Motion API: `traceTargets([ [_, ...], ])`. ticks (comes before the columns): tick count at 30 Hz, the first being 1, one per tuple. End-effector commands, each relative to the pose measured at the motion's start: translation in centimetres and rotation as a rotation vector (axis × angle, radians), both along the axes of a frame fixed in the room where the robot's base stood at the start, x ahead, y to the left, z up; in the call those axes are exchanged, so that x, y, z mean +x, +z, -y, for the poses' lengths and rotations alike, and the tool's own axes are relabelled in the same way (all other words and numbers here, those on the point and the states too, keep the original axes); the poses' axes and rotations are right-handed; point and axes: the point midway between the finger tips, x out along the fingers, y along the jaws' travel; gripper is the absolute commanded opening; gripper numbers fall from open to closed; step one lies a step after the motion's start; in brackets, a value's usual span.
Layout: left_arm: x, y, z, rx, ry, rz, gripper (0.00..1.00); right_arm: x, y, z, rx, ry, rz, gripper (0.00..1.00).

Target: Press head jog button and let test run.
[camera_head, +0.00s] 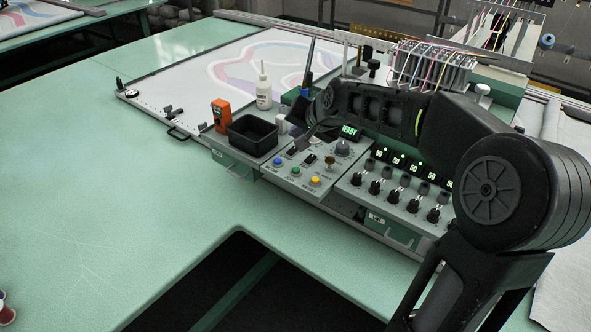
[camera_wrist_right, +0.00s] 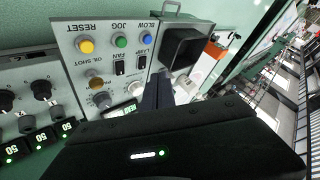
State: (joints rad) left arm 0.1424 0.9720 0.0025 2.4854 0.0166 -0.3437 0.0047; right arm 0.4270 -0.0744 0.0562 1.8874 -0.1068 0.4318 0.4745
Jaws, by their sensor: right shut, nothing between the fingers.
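The control panel (camera_head: 273,177) has a row of blue, green and yellow buttons. In the right wrist view they are labelled: the blue button (camera_wrist_right: 147,38) BLOW, the green button (camera_wrist_right: 121,41) JOG and the yellow button (camera_wrist_right: 86,46) RESET. The green JOG button also shows in the head view (camera_head: 295,170). The panel's display (camera_head: 348,132) reads READY. My right gripper (camera_head: 297,144) is shut and empty, over the back of the panel, behind the buttons. Its dark fingers also show in the wrist view (camera_wrist_right: 157,92), apart from the JOG button. My left gripper is not in view.
A black bin (camera_head: 252,135), an orange device (camera_head: 221,116) and a white bottle (camera_head: 264,90) stand left of the panel. Several knobs and green displays (camera_head: 398,160) lie to its right, partly under my right arm.

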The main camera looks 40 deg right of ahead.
Motion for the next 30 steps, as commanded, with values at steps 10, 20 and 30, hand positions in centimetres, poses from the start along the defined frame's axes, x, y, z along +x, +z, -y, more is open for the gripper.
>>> traceTargets([
  [10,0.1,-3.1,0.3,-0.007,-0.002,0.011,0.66,0.0,-4.7,0.0,0.000,0.000,-0.003,0.00],
  [20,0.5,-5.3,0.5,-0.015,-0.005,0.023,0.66,0.0,-7.9,0.0,0.000,0.000,0.000,0.00],
  [30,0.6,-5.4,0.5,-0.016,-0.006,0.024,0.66,0.0,-8.1,0.0,0.000,0.000,0.000,0.00],
])
